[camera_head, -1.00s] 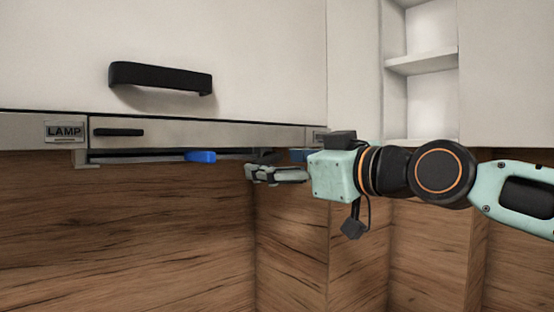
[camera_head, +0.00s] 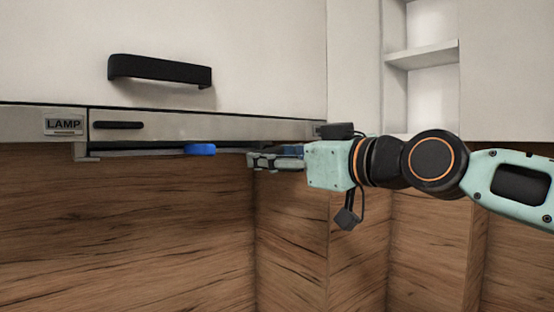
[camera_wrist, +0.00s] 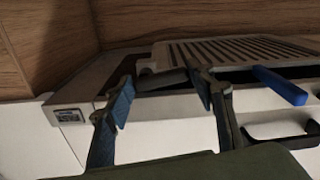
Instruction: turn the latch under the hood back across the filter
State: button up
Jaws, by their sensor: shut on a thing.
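In the wrist view the slatted filter (camera_wrist: 235,50) sits in the underside of the hood (camera_wrist: 75,92). A short dark grey bar, apparently the latch (camera_wrist: 163,79), lies between my fingertips at the filter's near left corner. My gripper (camera_wrist: 164,72) is shut on it, with one finger at each end. In the head view my gripper (camera_head: 250,160) reaches left under the hood's front edge, and the latch cannot be made out there. A blue tab (camera_head: 200,150) hangs under the hood to the left of my gripper, apart from it; it also shows in the wrist view (camera_wrist: 280,86).
The hood front carries a LAMP label (camera_head: 64,126) and a slim dark handle (camera_head: 118,125). A black cabinet handle (camera_head: 160,72) is above. The wood splashback (camera_head: 150,220) lies below and behind, with open room under the hood. Open shelves (camera_head: 425,58) stand at right.

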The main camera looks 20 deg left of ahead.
jog(key=shift+r+m+b, duration=0.2)
jog(key=shift+m+b, duration=0.15)
jog(key=shift+m, duration=0.65)
jog(key=o, duration=1.2)
jog(key=shift+c, duration=0.2)
jog(key=v, duration=1.2)
